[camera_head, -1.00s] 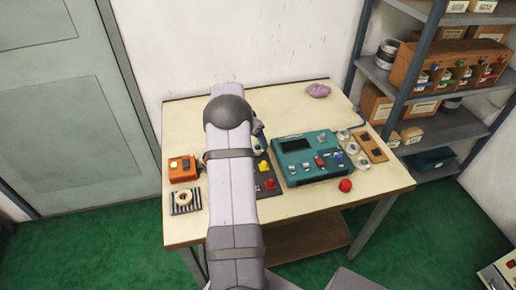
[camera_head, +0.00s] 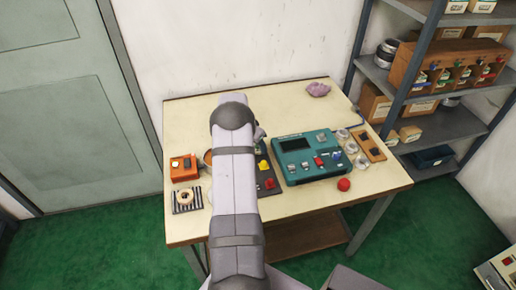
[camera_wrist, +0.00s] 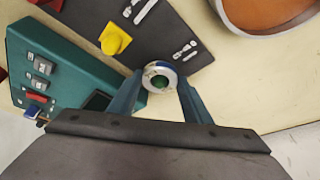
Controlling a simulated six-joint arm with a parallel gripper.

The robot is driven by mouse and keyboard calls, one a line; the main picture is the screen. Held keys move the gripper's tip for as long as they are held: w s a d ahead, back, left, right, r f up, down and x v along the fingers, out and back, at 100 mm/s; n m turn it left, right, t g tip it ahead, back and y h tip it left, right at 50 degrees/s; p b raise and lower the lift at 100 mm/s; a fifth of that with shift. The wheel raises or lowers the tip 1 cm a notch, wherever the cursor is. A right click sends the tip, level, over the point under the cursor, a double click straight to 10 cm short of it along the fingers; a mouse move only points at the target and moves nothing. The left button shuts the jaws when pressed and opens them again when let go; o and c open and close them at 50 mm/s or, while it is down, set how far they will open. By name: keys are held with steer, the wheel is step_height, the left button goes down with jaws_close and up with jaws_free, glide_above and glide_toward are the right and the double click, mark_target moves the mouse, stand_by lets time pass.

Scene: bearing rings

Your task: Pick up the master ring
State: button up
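In the wrist view a small shiny metal ring (camera_wrist: 150,70) with blue marks and a green centre shows between the two fingers of my gripper (camera_wrist: 160,83). I take it for the master ring, but its label is too small to read. A finger is at each side of it, and I cannot tell whether they touch it. It appears at the edge of a dark board (camera_wrist: 180,28) with a yellow knob (camera_wrist: 115,40). In the head view my arm hides the ring and most of my gripper (camera_head: 258,132).
A teal instrument box (camera_head: 318,168) stands right of the board; an orange-brown bowl (camera_wrist: 270,14) is close by. An orange box (camera_head: 183,168), a ring on a striped pad (camera_head: 184,198), several rings (camera_head: 352,148) and a red knob (camera_head: 344,184) share the table (camera_head: 300,215).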

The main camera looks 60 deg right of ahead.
steer(key=shift+r, duration=0.1)
steer(key=shift+r, duration=0.45)
steer(key=w+a+r+n, duration=0.1)
steer(key=w+r, duration=0.1)
steer(key=r, duration=0.5)
steer(key=w+a+r, duration=0.2)
steer(key=w+r, duration=0.1)
steer(key=r, duration=0.3)
steer(key=w+a+f+n+t+p, duration=0.2)
steer(key=w+a+f+n+p, duration=0.2)
steer(key=a, duration=0.6)
steer(key=shift+a+f+n+t+p, duration=0.3)
steer(key=shift+a+f+n+p, duration=0.15)
steer(key=shift+p, duration=0.4)
